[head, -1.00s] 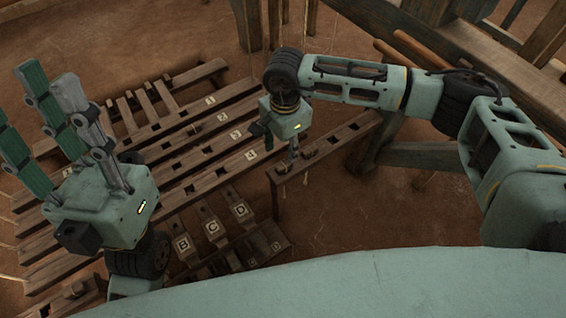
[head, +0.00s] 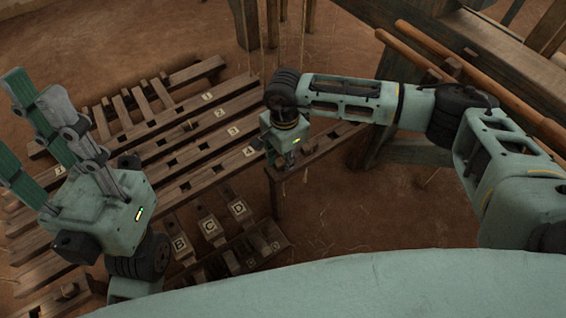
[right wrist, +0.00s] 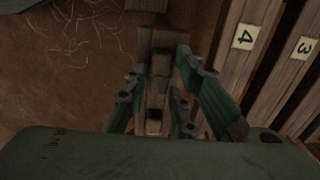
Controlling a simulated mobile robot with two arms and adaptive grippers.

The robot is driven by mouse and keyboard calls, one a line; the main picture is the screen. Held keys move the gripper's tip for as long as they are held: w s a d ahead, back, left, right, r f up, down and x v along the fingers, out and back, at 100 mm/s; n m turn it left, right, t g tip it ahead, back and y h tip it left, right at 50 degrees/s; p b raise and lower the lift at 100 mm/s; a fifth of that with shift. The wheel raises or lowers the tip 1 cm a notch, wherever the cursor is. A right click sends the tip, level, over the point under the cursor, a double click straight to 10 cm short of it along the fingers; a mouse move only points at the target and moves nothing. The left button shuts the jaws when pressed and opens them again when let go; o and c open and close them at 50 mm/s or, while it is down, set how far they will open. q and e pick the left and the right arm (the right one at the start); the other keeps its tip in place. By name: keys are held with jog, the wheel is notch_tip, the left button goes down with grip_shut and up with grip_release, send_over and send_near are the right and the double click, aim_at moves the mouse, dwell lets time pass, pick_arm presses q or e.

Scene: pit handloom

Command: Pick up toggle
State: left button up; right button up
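My right gripper (head: 288,163) hangs at the short wooden rail in the head view and hides part of it. In the right wrist view its green-padded fingers (right wrist: 160,85) are apart, one on each side of a small wooden piece (right wrist: 158,68), which looks like the toggle. I see no clear sign that they grip it. In the head view the toggle is mostly hidden behind the gripper. My left gripper (head: 42,112) is at the left with its fingers pointing up, spread and empty.
The slatted wooden frame (head: 190,147) with numbered bars lies left of the right gripper. Lettered treadles (head: 208,229) B, C and D lie below it. Long round poles (head: 440,62) and a heavy beam stand at upper right. Bare earth floor is open at right.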

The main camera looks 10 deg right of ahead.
grip_shut()
